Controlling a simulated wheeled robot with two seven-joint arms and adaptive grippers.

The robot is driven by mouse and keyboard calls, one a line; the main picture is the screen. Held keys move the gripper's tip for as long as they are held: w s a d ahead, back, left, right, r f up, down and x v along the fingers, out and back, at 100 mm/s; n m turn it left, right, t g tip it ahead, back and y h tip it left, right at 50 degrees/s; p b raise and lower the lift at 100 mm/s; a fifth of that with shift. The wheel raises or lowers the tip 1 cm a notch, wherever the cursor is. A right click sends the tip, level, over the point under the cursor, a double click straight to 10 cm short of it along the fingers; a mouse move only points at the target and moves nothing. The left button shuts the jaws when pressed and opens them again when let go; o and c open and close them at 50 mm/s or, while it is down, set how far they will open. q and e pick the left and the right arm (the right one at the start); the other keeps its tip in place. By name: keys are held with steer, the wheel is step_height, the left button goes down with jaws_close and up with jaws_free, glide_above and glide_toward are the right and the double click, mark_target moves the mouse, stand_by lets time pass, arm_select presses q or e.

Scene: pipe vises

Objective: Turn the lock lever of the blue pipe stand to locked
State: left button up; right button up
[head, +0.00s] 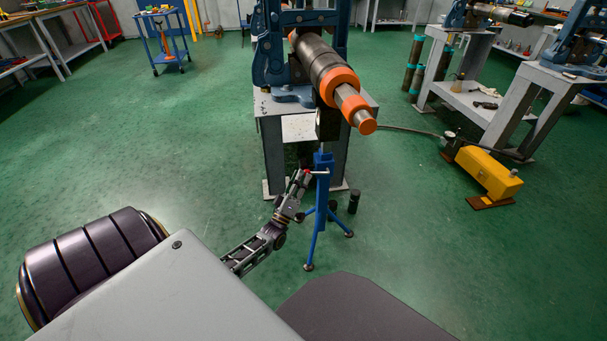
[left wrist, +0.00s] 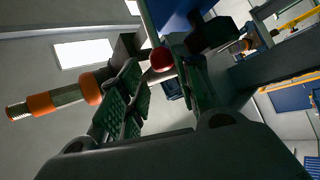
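The blue pipe stand (head: 321,205) stands upright on its tripod legs in front of the vise, under the pipe's near end. Its lock lever (head: 319,172) is a short light rod that points left from the column to a red knob. My left gripper (head: 303,178) is at the knob end of the lever. In the left wrist view, the red knob (left wrist: 161,59) shows between the tips of my left gripper (left wrist: 165,75). The fingers are spread, with a gap between them. I cannot tell whether either finger touches the knob. My right gripper is out of view.
A pipe (head: 327,68) with orange collars sticks out of the blue vise (head: 268,60) above the stand. A small dark cylinder (head: 354,202) stands right of the tripod. A yellow box (head: 487,172) sits on the floor at right.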

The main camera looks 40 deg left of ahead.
arm_select(q)
steer(key=v, duration=0.8)
steer(key=shift+s, duration=0.35)
steer(key=shift+f, duration=0.1)
